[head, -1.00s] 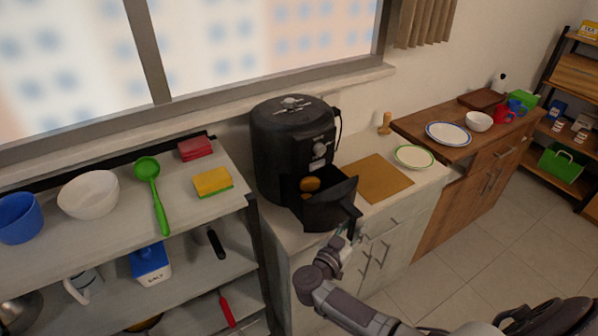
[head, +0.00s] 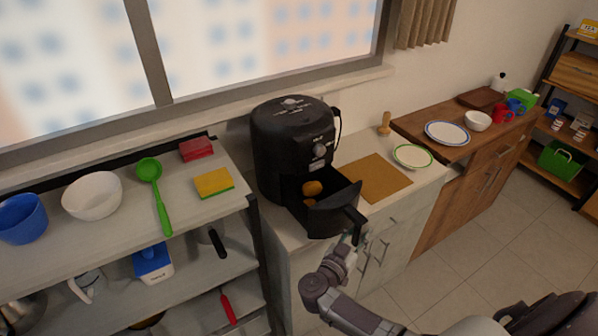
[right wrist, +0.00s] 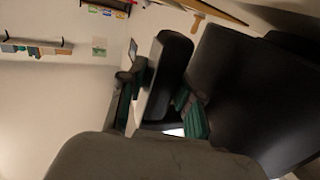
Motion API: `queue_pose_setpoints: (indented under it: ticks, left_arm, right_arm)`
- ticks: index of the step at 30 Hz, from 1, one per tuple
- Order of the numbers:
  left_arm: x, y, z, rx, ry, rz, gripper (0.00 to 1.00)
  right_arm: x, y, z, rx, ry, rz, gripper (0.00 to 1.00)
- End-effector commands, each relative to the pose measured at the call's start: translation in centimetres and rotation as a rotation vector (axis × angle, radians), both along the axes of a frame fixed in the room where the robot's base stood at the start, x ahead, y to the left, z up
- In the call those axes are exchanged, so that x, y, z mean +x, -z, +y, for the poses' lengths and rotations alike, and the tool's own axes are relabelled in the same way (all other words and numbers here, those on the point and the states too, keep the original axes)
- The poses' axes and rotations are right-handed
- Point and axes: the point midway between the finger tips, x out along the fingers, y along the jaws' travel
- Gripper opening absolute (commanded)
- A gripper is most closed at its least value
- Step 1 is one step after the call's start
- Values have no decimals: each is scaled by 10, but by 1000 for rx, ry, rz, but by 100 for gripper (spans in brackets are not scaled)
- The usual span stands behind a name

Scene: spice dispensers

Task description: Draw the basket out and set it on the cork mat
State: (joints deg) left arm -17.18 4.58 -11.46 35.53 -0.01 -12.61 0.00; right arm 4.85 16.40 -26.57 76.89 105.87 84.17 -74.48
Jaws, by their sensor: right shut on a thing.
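The black air fryer (head: 285,150) stands on the white counter by the window. Its black basket (head: 330,213) is drawn partly out toward the front, with brown food pieces (head: 312,189) inside. My right gripper (head: 351,238) is at the front of the basket, shut on its handle. In the right wrist view the dark handle (right wrist: 168,75) lies by the green-padded fingers (right wrist: 192,115), and the basket (right wrist: 255,90) fills the right side. The cork mat (head: 374,178) lies bare on the counter to the right of the fryer. My left gripper is not in view.
A white plate with a green rim (head: 413,156) lies at the mat's right edge. A wooden pestle-like item (head: 384,124) stands behind the mat. The shelf unit to the left holds a sponge (head: 214,182), a green ladle (head: 155,190) and a bowl (head: 92,196).

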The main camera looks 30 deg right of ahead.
Motion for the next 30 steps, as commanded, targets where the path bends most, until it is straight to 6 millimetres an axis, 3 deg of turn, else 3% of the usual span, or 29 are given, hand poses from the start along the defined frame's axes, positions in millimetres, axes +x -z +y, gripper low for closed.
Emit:
queue_pose_setpoints:
  ticks: [30]
  left_arm:
    - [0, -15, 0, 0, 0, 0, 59]
  right_arm:
    - [-22, 0, -2, 0, -1, 4, 0]
